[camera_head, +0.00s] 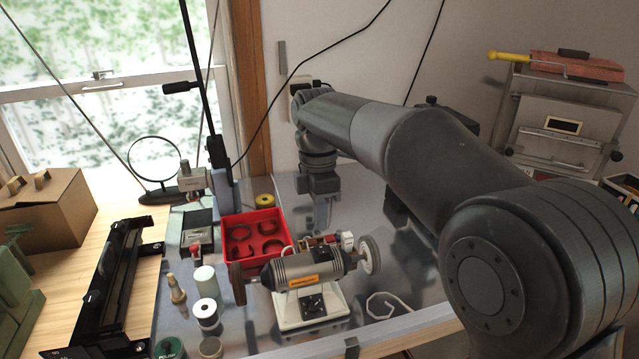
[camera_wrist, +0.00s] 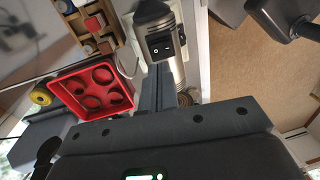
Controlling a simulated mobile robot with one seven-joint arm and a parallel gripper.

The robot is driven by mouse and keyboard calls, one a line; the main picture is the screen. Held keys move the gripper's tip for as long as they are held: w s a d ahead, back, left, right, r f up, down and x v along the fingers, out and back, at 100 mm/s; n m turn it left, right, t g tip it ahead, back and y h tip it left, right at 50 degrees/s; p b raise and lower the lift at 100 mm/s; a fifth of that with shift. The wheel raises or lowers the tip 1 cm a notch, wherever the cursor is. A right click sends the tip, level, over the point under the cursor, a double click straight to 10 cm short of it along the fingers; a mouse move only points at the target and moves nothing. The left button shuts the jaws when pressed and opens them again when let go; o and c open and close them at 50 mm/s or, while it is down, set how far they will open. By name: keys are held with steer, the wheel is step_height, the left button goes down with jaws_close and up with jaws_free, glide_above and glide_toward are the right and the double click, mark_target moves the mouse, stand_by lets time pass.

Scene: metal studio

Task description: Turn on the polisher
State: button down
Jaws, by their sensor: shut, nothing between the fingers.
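The polisher (camera_head: 290,268) is a grey motor on a white base on the metal-topped table, with a wheel at each end. A black switch box (camera_head: 311,304) is on its front. In the wrist view, a black box with a rocker switch (camera_wrist: 162,46) marked I and O shows at the top middle. My gripper (camera_wrist: 160,72) is shut and empty. Its fingertips are just below this switch in the picture; whether they touch it I cannot tell. The switch's position, on or off, is not clear. In the head view, my arm reaches over from the right.
A red tray (camera_head: 224,228) with round recesses stands left of the polisher, with a yellow spool (camera_head: 265,201) behind it. White and metal cylinders stand in front of the tray. A magnifier ring (camera_head: 153,160) stands at back left.

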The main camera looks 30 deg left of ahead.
mark_target(324, 253)
step_height(324, 253, up, 9)
steer(key=shift+w+a, duration=0.4)
steer(key=shift+s+d+r, duration=0.15)
steer(key=shift+s+d, duration=0.3)
steer(key=shift+s, duration=0.05)
steer(key=f, duration=0.4)
steer(key=s+f, duration=0.1)
steer(key=f, duration=0.4)
steer(key=d+f, duration=0.1)
steer(key=f, duration=0.4)
steer(key=shift+s+d, duration=0.1)
steer(key=shift+s, duration=0.05)
